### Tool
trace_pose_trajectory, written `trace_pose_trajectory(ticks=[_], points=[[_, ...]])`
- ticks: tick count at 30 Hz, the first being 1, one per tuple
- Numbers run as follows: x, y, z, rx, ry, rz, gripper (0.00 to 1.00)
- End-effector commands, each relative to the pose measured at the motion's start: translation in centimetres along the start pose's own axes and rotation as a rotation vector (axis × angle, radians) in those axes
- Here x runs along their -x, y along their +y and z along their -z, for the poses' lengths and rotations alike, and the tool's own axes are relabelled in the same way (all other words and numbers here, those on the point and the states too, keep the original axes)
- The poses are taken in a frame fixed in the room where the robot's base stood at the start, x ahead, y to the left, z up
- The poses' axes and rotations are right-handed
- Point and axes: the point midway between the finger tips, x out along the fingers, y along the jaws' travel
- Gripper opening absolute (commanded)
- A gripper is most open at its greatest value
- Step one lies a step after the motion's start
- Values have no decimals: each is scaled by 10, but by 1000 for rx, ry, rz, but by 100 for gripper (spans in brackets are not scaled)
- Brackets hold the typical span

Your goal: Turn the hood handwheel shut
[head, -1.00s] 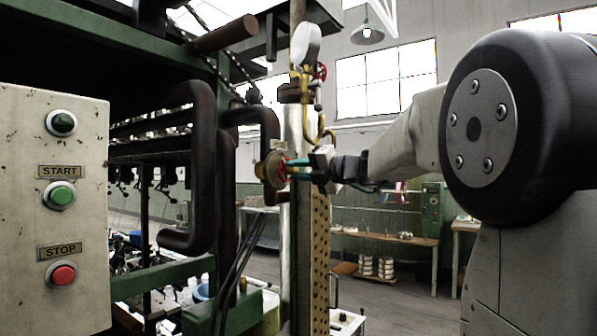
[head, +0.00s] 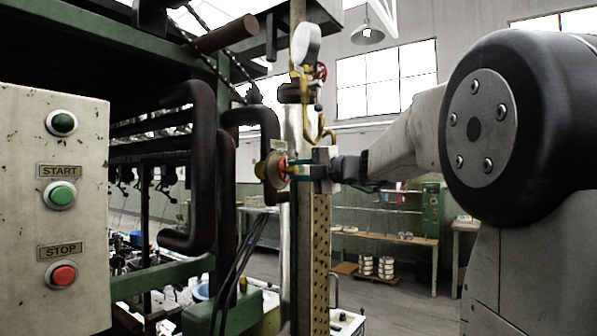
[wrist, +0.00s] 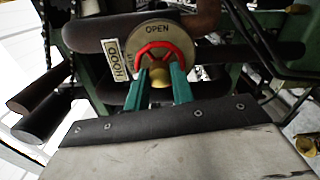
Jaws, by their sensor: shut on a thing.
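The red hood handwheel (wrist: 152,47) sits on a round brass-coloured plate (wrist: 180,38) marked OPEN at its top in the wrist view. A HOOD label (wrist: 121,61) is beside the plate. My gripper (wrist: 160,73) has its two green fingers against the wheel and is shut on it. In the head view the handwheel (head: 282,168) is seen edge-on at the pipework, with my gripper (head: 291,170) reaching it from the right. The fingers and the angle hide part of the wheel. I cannot read any mark at the plate's lower side.
A control panel (head: 25,200) with START and STOP buttons stands at the left. Dark pipes (head: 205,150) run close to the wheel's left. Open floor lies behind at the right.

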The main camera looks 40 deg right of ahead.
Motion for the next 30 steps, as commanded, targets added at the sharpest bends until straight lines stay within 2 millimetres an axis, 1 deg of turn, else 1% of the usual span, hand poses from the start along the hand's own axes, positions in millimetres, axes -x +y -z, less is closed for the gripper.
trace_pose_trajectory(ticks=[1, 2, 3, 4, 11, 13, 17, 24, 27, 30], points=[[0, 0, 0, 0, 0, 0, 1], [0, 0, 0, 0, 0, 0, 27], [0, 0, 0, 0, 0, 0, 38], [0, 0, 0, 0, 0, 0, 40], [0, 0, 0, 0, 0, 0, 40], [3, 0, 0, 1, -1, 0, 40], [20, 0, -1, 1, -4, 0, 40], [56, 0, -1, 2, -3, 1, 40], [66, 0, 0, 1, -2, 1, 40], [70, 0, 0, 1, -1, 1, 40]])
